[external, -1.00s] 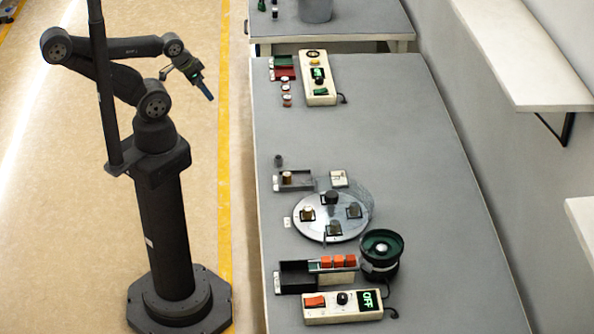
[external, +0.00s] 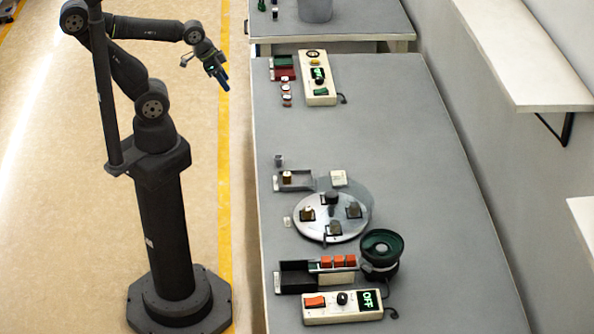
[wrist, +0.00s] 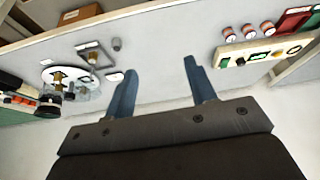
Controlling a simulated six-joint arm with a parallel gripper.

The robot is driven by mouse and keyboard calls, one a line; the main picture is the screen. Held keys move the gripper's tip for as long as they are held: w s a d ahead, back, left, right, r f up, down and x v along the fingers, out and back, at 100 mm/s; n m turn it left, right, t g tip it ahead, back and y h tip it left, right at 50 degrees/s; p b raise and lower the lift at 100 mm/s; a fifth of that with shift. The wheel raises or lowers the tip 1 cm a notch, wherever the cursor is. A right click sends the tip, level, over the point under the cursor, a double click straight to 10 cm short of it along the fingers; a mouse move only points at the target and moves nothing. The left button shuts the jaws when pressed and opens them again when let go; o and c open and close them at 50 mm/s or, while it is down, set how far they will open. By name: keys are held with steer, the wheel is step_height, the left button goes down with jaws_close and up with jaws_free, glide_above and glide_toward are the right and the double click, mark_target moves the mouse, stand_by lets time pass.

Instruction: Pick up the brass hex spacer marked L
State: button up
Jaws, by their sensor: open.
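One small brass piece (external: 287,177) stands in the shallow grey tray near the table's left edge. Another brass piece (external: 307,213) sits on the round silver turntable (external: 345,226). Both are too small for me to read any letter, so I cannot tell which is marked L. In the wrist view, brass shows on the turntable (wrist: 47,72) at the left. My gripper (external: 222,79) is open and empty, over the floor left of the table and far from both pieces. Its blue fingers (wrist: 160,76) are apart, with bare surface between them.
A grey cylinder (external: 279,160) stands behind the tray. In front of the turntable are a dark bin with orange blocks (external: 339,261), a dark green bowl feeder (external: 382,247) and a control box reading OFF (external: 343,307). Another control box (external: 318,78) stands at the back. The table's middle is clear.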

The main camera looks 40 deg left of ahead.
steer(key=w+d+r+m+g+h, duration=0.15)
steer(key=d+m, duration=0.35)
steer(key=d, duration=0.9)
steer(key=m+g, duration=0.4)
steer(key=m, duration=0.4)
glide_above(307, 209)
steer(key=w+a, duration=0.1)
steer(key=a, duration=0.2)
steer(key=shift+t+y, duration=0.25)
steer(key=shift+y, duration=0.1)
step_height(307, 209, down, 15)
steer(key=shift+d+f, duration=0.1)
steer(key=shift+d, duration=0.05)
steer(key=shift+x, duration=3)
steer(key=shift+c, duration=0.2)
jaws_close()
